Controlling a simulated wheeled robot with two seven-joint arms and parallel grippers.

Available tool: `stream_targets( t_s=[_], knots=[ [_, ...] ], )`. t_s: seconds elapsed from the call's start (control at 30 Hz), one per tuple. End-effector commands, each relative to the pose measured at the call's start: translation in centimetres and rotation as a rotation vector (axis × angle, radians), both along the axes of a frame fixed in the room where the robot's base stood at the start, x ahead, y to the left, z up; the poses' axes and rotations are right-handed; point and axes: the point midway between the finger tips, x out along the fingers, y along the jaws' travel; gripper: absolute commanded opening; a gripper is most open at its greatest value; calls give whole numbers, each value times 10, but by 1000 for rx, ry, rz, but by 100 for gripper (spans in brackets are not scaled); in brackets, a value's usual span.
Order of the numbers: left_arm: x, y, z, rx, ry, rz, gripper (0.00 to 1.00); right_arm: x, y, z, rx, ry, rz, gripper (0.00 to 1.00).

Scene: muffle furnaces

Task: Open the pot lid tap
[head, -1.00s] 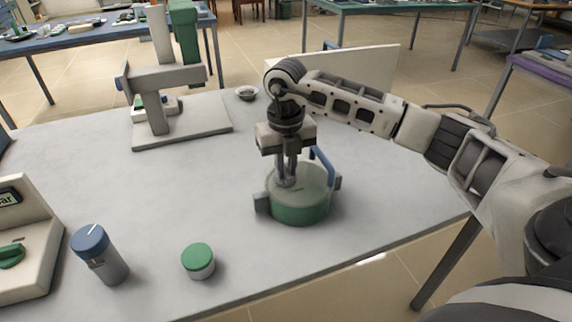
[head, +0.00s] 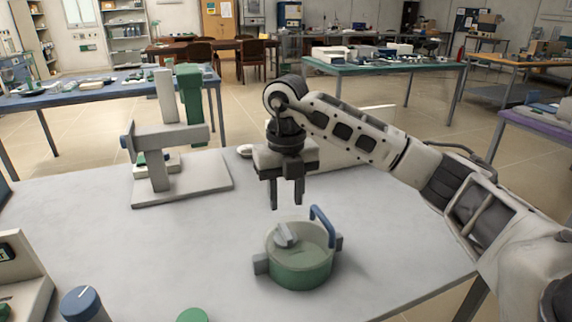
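The green pot (head: 298,272) stands on the light grey table, with side grips and a blue curved handle (head: 320,226) rising at its right back. Its pale green lid (head: 312,246) is on. A grey tap (head: 286,236) sits on the left part of the lid, lying at a slant. My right gripper (head: 286,204) hangs above the pot, pointing down, fingers apart and empty. Its tips are clear of the tap. My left gripper is out of view.
A grey stand with a green column (head: 189,105) is at the back left of the table. A blue-capped cylinder (head: 83,304) and a green-topped jar (head: 192,315) are at the front left. The table left of the pot is clear.

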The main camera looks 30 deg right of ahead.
Motion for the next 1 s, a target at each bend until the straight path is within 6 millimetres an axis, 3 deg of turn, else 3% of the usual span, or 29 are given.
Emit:
stream_targets(
  t_s=[0.13,0.33,1.0],
  knots=[
    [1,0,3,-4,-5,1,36,1,0,37,0,-5,-2,35],
    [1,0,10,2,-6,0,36,0,0,69,-1,-2,-1,35],
    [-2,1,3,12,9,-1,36,0,0,77,0,1,-1,35]
  ],
)
